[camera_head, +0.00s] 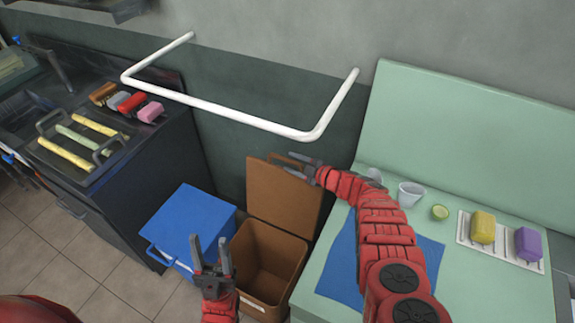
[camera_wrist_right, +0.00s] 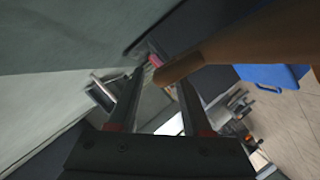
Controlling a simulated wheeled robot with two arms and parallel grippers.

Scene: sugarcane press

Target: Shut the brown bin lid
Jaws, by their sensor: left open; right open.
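The brown bin (camera_head: 284,255) stands on the floor with its lid (camera_head: 280,200) open, raised upright behind it near the wall. My right gripper (camera_head: 290,165) is open at the lid's top edge, coming from the right. In the right wrist view, the lid (camera_wrist_right: 230,42) reaches in from the right, its end near the tips of my open right gripper (camera_wrist_right: 160,80); I cannot tell whether they touch. My left gripper (camera_head: 211,245) is open and empty, pointing up beside the bin's left front. The bin's interior looks empty where visible.
A blue bin (camera_head: 185,222) with a closed lid stands left of the brown bin. A green counter (camera_head: 465,285) with a blue mat, cup and lime is on the right. A white rail (camera_head: 220,109) juts from the wall above. A dark counter (camera_head: 150,165) is at left.

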